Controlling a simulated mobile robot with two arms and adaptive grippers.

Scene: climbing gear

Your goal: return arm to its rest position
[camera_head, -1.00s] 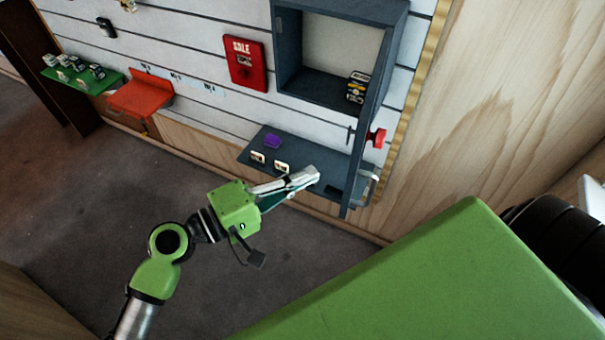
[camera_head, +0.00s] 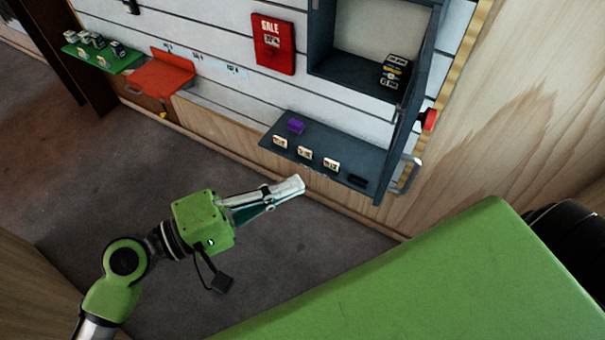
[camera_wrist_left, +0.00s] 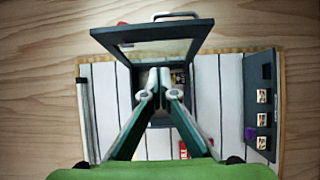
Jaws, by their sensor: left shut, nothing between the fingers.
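My left gripper (camera_head: 290,188) is shut and empty in the head view. It hangs over the grey floor, in front of and below the dark shelf (camera_head: 340,166), apart from it. In the left wrist view its two fingers (camera_wrist_left: 159,84) are together and point toward the dark cabinet with its open door (camera_wrist_left: 200,38). My right gripper is in neither view.
The dark shelf holds a purple item (camera_head: 296,126) and a few small labelled items. A dark cabinet (camera_head: 350,70) with an open door stands above, holding a stacked item (camera_head: 395,70). A red sale sign (camera_head: 273,44) hangs left. The floor (camera_head: 130,180) is clear.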

